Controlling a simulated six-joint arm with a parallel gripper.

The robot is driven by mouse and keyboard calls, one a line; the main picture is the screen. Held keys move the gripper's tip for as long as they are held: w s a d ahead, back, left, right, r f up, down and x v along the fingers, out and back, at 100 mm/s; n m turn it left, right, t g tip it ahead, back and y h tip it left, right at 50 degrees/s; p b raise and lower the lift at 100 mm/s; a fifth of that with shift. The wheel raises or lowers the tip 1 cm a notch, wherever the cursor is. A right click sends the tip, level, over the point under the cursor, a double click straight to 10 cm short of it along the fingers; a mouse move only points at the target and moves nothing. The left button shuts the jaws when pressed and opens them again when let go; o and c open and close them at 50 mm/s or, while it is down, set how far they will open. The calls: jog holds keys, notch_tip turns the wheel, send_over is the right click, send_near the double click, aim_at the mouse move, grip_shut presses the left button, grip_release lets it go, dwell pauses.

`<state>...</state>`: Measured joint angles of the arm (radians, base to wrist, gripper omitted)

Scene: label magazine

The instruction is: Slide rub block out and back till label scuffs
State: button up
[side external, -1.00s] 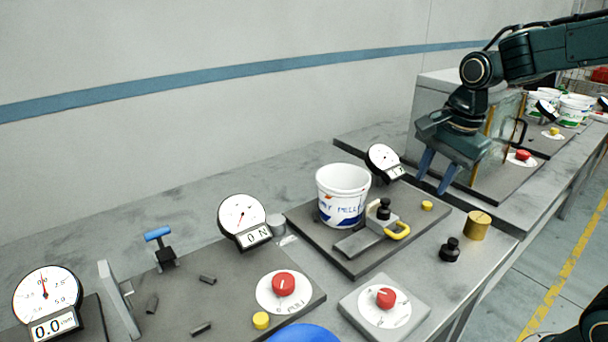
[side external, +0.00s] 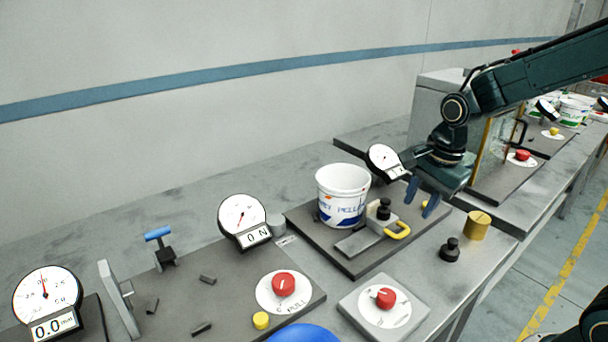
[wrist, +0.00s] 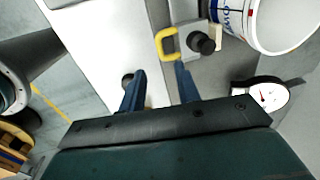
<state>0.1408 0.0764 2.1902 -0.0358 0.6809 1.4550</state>
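The rub block (side external: 379,223) is a grey block with a yellow loop handle (side external: 398,231) and a black knobbed weight (side external: 384,209) on top. It stands on a short track, beside the white tub (side external: 343,182) with its printed label (side external: 345,210). My gripper (side external: 420,199) is open and empty, above and to the right of the handle. In the wrist view the handle (wrist: 166,43) lies just beyond my fingertips (wrist: 160,73), apart from them as far as I can tell. The label shows only in part there, so its wear is hard to judge.
A loose black weight (side external: 450,249) and a brass cylinder (side external: 477,226) stand at the right. A grey box with a red knob (side external: 385,298) sits in front. The bench between is clear.

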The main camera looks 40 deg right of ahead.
aim_at(405, 231)
jog(key=shift+w+f, duration=0.25)
jog(key=shift+f, duration=0.95)
jog(key=shift+w+f, duration=0.2)
jog(key=shift+f, duration=1.05)
jog(key=shift+w+f, duration=0.25)
jog(key=shift+f, duration=0.95)
grip_shut()
